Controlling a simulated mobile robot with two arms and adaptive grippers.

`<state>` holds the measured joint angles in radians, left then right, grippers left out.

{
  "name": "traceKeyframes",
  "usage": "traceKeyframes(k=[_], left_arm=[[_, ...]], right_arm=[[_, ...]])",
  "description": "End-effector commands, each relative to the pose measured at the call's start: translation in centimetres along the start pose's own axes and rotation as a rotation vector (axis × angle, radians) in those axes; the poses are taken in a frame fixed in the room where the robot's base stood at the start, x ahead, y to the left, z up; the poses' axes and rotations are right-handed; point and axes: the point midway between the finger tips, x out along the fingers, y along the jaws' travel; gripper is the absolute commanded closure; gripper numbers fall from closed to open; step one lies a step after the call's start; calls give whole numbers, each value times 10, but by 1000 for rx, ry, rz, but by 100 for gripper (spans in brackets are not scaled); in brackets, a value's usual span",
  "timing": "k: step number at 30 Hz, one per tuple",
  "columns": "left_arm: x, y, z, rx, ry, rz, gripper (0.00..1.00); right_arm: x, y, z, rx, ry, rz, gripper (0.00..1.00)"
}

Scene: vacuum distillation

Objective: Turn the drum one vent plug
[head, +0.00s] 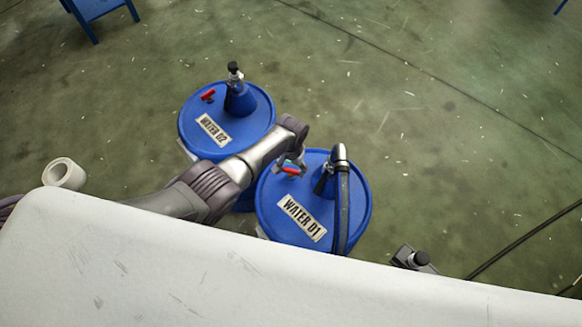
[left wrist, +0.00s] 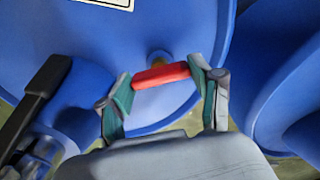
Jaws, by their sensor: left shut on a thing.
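The drum one vent plug (left wrist: 160,75) is a red bar on top of the blue drum labelled WATER 01 (head: 283,229). My left gripper (head: 290,168) reaches over the drum from the left and is shut on the red bar. In the left wrist view, the two teal-padded fingers of the left gripper (left wrist: 160,88) sit at the bar's two ends. A brass-coloured fitting (left wrist: 160,57) shows just behind the bar. In the head view the plug is partly hidden by the gripper. My right gripper is not in view.
A black hose with a grey metal head (head: 341,200) rises from drum one, right of the plug. Drum WATER 02 (head: 243,137), with its own red plug (head: 208,95), stands behind to the left. A white roll (head: 64,174) lies on the left. Open green floor lies beyond.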

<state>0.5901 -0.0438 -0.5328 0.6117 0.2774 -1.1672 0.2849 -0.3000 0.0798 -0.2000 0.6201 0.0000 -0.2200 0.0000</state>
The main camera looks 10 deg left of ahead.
Motion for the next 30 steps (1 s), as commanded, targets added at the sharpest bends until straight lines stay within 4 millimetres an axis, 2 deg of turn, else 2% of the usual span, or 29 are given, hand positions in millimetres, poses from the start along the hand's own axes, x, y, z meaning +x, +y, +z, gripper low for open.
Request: traceKeyframes(k=[15, 16, 19, 20, 30], left_arm=[[-1, 0, -2, -17, 4, -1, 70], [-1, 0, -2, -17, 4, -1, 31], [-1, 0, -2, -17, 4, 0, 14], [-1, 0, -2, -17, 3, 0, 10], [-1, 0, -1, -17, 2, 0, 10]], right_arm=[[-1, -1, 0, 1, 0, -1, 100], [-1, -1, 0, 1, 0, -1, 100], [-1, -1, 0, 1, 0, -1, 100], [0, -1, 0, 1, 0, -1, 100], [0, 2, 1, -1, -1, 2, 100]])
